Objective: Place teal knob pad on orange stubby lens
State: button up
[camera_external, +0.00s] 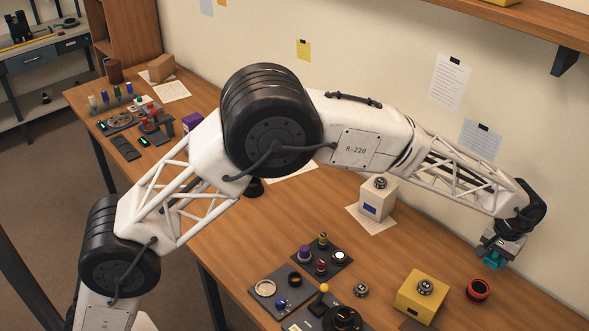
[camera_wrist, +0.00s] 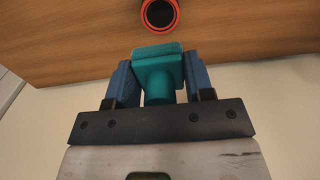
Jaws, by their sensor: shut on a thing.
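The teal knob pad (camera_wrist: 158,71) is between the two blue fingers of my gripper (camera_wrist: 160,82) in the wrist view, its flat square plate facing away from the palm. My gripper is shut on it. In the external view my gripper (camera_external: 499,248) hangs at the right, and the teal pad (camera_external: 492,261) shows below it, above the table. The orange stubby lens (camera_external: 478,290), a short black cylinder with an orange-red ring, stands on the table below my gripper. In the wrist view the lens (camera_wrist: 160,14) is at the top edge, apart from the pad and partly cut off.
A yellow box (camera_external: 421,297) with a round part on top stands left of the lens. A white box (camera_external: 377,199) stands on paper near the wall. Dark trays (camera_external: 322,258) with small parts lie at front centre. The table around the lens is clear.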

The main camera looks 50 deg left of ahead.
jog(key=shift+f, duration=0.1)
send_over(480, 286)
jog(key=shift+f, duration=3.05)
jog(key=shift+s+f, duration=0.1)
jog(key=shift+f, duration=1.75)
jog(key=shift+f, duration=0.15)
jog(key=o, duration=0.9)
jog(key=shift+r, duration=6.15)
